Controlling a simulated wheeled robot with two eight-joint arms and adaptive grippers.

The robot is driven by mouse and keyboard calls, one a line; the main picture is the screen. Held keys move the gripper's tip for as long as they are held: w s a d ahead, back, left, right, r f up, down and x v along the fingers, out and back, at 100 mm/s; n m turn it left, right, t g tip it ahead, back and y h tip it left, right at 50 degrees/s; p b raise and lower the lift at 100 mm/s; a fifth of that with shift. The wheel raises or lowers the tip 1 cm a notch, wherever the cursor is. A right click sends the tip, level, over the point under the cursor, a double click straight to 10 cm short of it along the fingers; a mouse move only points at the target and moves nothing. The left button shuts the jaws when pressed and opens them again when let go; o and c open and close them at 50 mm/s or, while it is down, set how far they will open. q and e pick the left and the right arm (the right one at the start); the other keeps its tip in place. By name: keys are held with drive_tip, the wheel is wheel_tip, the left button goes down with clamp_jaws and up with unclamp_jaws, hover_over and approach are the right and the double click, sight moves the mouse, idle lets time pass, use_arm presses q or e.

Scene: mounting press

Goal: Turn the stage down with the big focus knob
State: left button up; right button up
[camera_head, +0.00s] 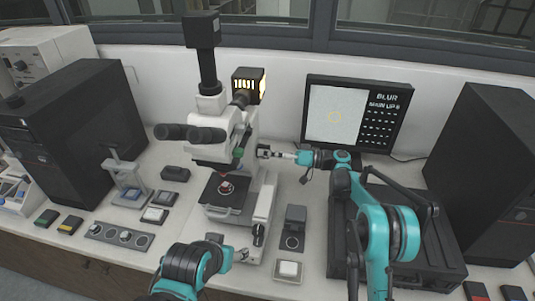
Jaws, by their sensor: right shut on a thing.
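The white microscope (243,125) stands in the middle of the bench, with its black stage (223,205) below the objectives. A dark knob (258,231) shows low on its right side; I take it for the big focus knob. My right gripper (268,153) reaches in from the right at the height of the microscope's upper body, above the stage. It is shut on a small part there, whose shape its fingers mostly hide. My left gripper (241,255) is low in front of the microscope base, close below the dark knob. Its fingers are too small to read.
A monitor (336,112) behind reads "BLUR" and "MAIN UP 8". A black case (430,262) stands at the right. A dark device (293,228) and a white-topped box (288,270) sit right of the base.

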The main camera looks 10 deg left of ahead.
drive_tip(key=o, duration=1.2)
drive_tip(key=shift+c, duration=0.2)
drive_tip(key=d, duration=0.7)
drive_tip(key=shift+d, duration=0.2)
drive_tip(key=shift+w+f, duration=0.1)
